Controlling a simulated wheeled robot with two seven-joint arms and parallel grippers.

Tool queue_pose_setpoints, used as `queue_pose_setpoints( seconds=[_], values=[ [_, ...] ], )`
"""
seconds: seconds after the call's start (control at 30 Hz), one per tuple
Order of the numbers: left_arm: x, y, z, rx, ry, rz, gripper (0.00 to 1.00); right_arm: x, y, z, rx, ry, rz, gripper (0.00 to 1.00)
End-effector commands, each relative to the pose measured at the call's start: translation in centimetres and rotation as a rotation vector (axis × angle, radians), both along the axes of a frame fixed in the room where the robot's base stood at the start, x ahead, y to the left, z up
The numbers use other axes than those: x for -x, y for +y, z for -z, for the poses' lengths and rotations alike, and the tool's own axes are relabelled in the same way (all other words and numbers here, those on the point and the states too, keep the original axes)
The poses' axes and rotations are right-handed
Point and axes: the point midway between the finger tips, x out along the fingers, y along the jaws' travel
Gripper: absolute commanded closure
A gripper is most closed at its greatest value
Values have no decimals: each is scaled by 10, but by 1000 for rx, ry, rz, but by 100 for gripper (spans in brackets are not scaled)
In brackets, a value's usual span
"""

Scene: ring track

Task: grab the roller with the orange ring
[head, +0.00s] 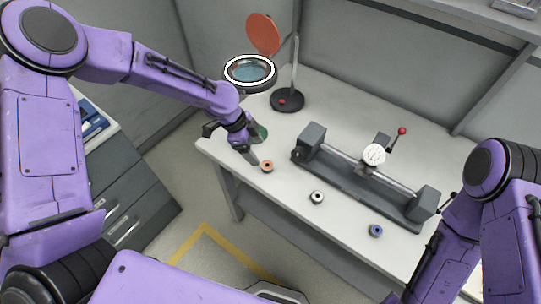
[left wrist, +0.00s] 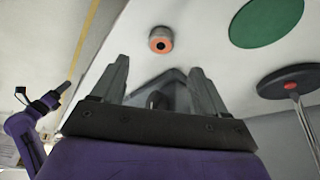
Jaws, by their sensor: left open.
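The roller with the orange ring (head: 267,166) stands on the bench near its left front edge. In the left wrist view the same roller (left wrist: 161,40) shows an orange ring around a dark centre. It lies beyond the fingertips, roughly centred between them. My left gripper (head: 254,159) is just left of the roller in the head view, apart from it. In the left wrist view its two fingers (left wrist: 160,68) are spread with nothing between them. A white roller (head: 317,197) and a blue-ringed roller (head: 376,230) stand farther right. My right gripper is out of view.
A grey bench fixture with a rail and white dial (head: 374,154) stands behind the rollers. A magnifier lamp (head: 288,100) stands at the back left, and a green disc (left wrist: 267,20) lies near the gripper. Grey wall panels close off the back.

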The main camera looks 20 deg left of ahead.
Motion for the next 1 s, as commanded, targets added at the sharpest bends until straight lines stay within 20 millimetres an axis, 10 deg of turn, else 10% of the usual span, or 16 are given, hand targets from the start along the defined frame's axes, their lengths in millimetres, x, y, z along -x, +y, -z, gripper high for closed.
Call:
queue_pose_setpoints(
  seconds=[0.77, 1.0],
  values=[
    [-12, -29, 80, 0, 3, -4, 26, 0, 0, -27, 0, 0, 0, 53],
    [-12, -30, 80, 0, 3, -5, 92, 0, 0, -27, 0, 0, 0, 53]
  ],
)
